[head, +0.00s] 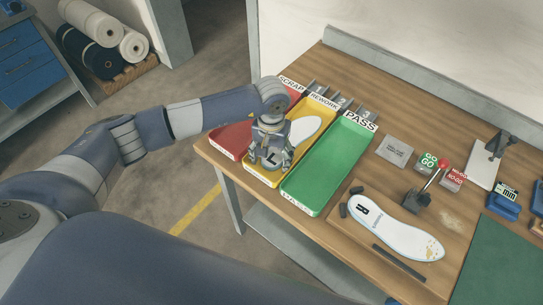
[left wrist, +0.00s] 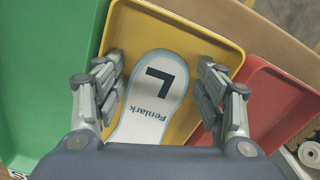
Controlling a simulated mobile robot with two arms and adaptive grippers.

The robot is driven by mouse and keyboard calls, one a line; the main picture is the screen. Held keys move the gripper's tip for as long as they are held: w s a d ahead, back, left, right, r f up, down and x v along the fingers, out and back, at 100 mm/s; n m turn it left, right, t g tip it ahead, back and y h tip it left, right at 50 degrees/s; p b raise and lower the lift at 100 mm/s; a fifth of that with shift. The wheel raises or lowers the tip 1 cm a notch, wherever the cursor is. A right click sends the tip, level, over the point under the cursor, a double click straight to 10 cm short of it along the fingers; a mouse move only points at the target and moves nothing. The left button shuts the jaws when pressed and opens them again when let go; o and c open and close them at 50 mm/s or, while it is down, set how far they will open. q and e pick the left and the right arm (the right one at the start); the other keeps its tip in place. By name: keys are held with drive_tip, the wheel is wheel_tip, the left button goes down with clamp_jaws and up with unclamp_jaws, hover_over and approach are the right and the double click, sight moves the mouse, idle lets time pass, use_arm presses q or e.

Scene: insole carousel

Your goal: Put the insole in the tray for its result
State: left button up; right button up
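A white insole marked L and "Fenlark" (left wrist: 146,118) lies in the yellow REWORK tray (left wrist: 205,38). In the head view its far end (head: 306,127) shows beyond my left gripper (head: 270,162). In the left wrist view the fingers of this gripper (left wrist: 160,75) are spread on either side of the insole, with gaps. A second insole marked R (head: 395,228) lies on the wooden board at the table's front. The green PASS tray (head: 325,165) is empty. The red SCRAP tray (head: 232,137) is partly hidden by my left arm. My right gripper is not in view.
GO (head: 429,161) and NO-GO (head: 454,179) blocks stand by a red-knobbed gauge (head: 418,199). A grey plate (head: 395,151) lies right of the trays. A blue gauge (head: 504,204) and a green mat (head: 500,265) are at the right.

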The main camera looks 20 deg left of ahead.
use_arm(q)
drive_tip(key=shift+r, duration=0.2)
drive_tip(key=shift+w+r, duration=0.1)
drive_tip(key=shift+r, duration=0.2)
wheel_tip(320, 180, up, 11)
drive_tip(key=b, duration=0.4)
drive_tip(key=shift+r, duration=0.15)
